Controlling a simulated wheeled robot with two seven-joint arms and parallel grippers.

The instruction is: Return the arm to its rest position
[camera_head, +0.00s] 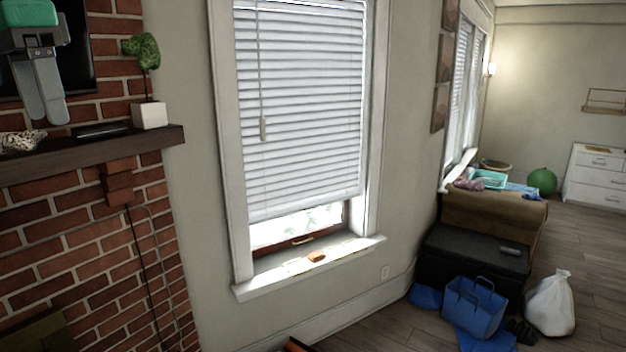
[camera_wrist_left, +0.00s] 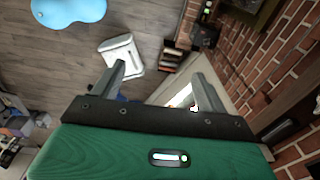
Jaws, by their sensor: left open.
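My left gripper (camera_head: 46,116) shows at the upper left of the head view, with a green body and grey fingers pointing down. It appears above or in front of the wooden mantel (camera_head: 160,138) of the brick fireplace. In the left wrist view, the two grey fingers (camera_wrist_left: 160,82) are spread apart with nothing between them, so it is open and empty. The rest of the left arm is outside the head view. My right gripper is in neither view.
A potted plant (camera_head: 149,115) and a patterned object (camera_head: 22,141) stand on the mantel, with a dark screen (camera_head: 84,70) behind. A window sill (camera_head: 350,248) holds a small orange object (camera_head: 316,256). A blue bag (camera_head: 474,308) and white bag (camera_head: 550,304) stand on the floor.

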